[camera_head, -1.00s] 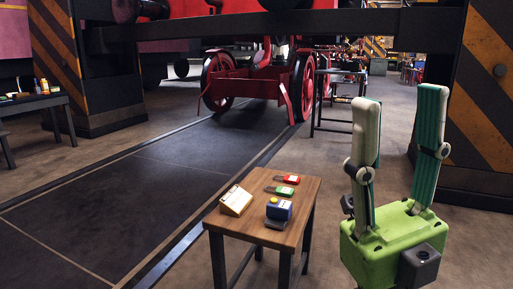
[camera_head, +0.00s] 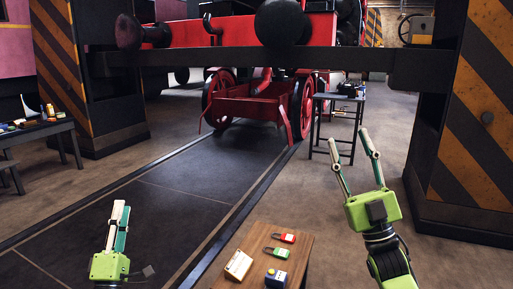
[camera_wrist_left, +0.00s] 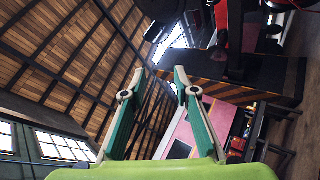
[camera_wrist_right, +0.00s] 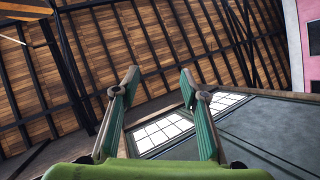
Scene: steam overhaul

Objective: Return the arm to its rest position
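My left gripper (camera_head: 119,222) is at the lower left of the head view, raised over the dark floor strip. In the left wrist view its two fingers (camera_wrist_left: 159,80) stand apart with nothing between them. My right gripper (camera_head: 350,150) is at the right of the head view, fingers pointing up and apart, empty. In the right wrist view its fingers (camera_wrist_right: 160,80) are also spread, with roof and windows behind. Neither gripper touches anything.
A small wooden table (camera_head: 256,244) at the bottom centre holds a cream box (camera_head: 238,265), red padlock (camera_head: 285,237), green padlock (camera_head: 277,253) and blue device (camera_head: 276,279). Striped pillars (camera_head: 480,130) flank a red locomotive (camera_head: 260,100). A dark bench (camera_head: 40,131) stands left.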

